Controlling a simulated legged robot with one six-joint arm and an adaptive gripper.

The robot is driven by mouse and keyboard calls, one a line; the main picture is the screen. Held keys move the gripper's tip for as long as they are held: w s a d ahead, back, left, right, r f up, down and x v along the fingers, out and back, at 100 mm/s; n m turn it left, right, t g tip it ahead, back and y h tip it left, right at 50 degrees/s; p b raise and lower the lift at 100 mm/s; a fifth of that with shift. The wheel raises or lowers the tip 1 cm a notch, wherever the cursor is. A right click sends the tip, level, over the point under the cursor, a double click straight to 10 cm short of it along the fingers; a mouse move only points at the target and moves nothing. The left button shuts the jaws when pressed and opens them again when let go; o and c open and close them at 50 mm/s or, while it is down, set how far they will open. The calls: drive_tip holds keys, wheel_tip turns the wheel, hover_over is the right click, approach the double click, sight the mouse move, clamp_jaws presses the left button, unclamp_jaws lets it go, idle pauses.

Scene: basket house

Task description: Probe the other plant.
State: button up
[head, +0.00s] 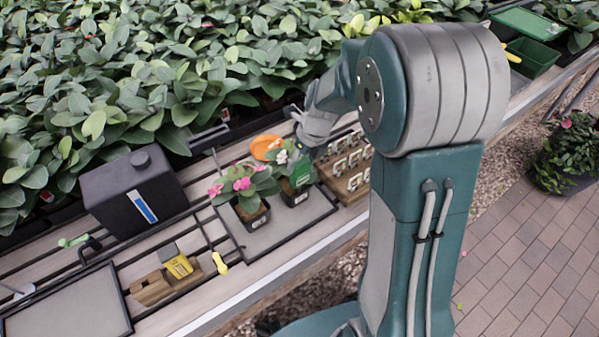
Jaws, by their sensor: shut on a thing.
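Two small potted plants stand side by side on a grey tray (318,212). The left plant (243,188) has pink flowers and a dark pot. The right plant (280,158) has white flowers, and its pot (294,195) is partly covered by leaves. My gripper (303,152) is over the right plant, at the right side of its leaves. It is shut on a green tool (300,174) that points down towards the pot. The tool's lower end is hidden, so I cannot tell whether it is in the soil.
A yellow device (180,266) sits by wooden blocks (152,288). A black canister (135,195) stands left of the plants. An orange dish (265,147) lies behind them. A wooden rack (346,165) with several clips is to the right. Dense foliage (150,70) fills the back.

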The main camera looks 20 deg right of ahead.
drive_tip(key=o, duration=1.1)
drive_tip(key=shift+o, duration=0.2)
drive_tip(key=shift+v, duration=3.65)
